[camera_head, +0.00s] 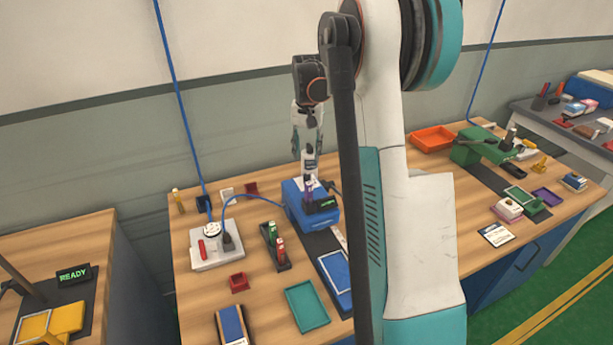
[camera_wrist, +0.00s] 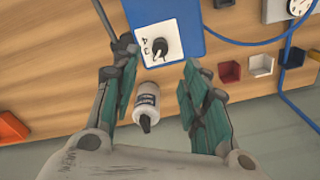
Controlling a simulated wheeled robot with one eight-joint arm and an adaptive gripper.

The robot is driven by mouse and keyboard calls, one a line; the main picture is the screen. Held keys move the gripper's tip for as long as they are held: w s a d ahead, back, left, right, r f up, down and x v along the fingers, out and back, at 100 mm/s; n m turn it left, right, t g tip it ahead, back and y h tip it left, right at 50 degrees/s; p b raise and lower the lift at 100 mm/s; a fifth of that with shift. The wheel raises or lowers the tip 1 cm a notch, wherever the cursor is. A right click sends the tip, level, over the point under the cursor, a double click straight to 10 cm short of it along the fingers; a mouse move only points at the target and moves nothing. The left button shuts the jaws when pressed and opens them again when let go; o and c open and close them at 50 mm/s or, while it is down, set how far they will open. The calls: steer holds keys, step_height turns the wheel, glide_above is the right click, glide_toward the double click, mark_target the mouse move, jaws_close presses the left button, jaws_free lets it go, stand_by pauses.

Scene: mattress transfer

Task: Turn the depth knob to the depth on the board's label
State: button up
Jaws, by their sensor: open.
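The knob (camera_wrist: 160,47) is dark with a pale pointer, on a small white panel on top of the blue machine (camera_wrist: 185,15); its marks are too small to read. The machine also shows in the head view (camera_head: 295,212), with a dark display (camera_head: 322,205) with green characters. My gripper (camera_wrist: 158,62) is open and empty, fingers either side of the knob's line of sight and apart from it. In the head view my gripper (camera_head: 307,140) hangs above the machine, pointing down. I cannot make out the board's label; my arm hides part of the bench.
A white bottle-like thing with a dark tip (camera_wrist: 146,103) shows between my fingers in the wrist view. A blue framed tray (camera_head: 337,272) and a teal tray (camera_head: 306,306) lie in front of the machine. A blue cable (camera_wrist: 240,42) runs beside it.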

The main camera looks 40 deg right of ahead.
mark_target(307, 175)
step_height(307, 175, down, 9)
steer(key=shift+f+b, duration=0.2)
steer(key=shift+b, duration=1)
jaws_close()
